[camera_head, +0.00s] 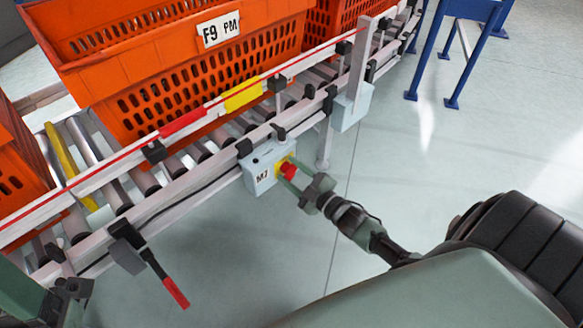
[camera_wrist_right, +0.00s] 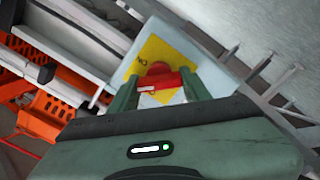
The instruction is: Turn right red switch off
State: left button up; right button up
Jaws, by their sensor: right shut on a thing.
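The red switch (camera_head: 287,169) sits on a yellow plate on the front of a light grey box (camera_head: 262,176) marked M7, fixed to the conveyor's side rail. My right gripper (camera_head: 292,174) reaches it from the lower right. In the right wrist view, the red switch (camera_wrist_right: 159,83) lies between the two green fingers of my right gripper (camera_wrist_right: 160,92), which is shut on it. A white mark shows on the left part of the switch handle.
Orange totes (camera_head: 180,75) stand on the roller conveyor. A red-handled lever (camera_head: 172,290) hangs below the rail at lower left. A grey post with a box (camera_head: 351,106) stands right of the switch box. The floor at right is clear up to a blue frame (camera_head: 455,45).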

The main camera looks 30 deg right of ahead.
jog(key=shift+n, duration=0.9)
jog(key=n, duration=0.2)
jog(key=shift+a+f+n+p, duration=0.1)
jog(key=shift+n+p, duration=0.25)
jog(key=shift+n, duration=0.05)
jog(key=n, duration=0.4)
jog(key=shift+f, duration=0.1)
jog(key=shift+n, duration=0.3)
jog(key=o, duration=1.4)
jog(key=shift+c, duration=0.2)
jog(key=s+d+p, duration=0.1)
jog(key=s+p, duration=0.1)
jog(key=s, duration=0.5)
jog(key=shift+s+d, duration=0.2)
jog(key=shift+s, duration=0.2)
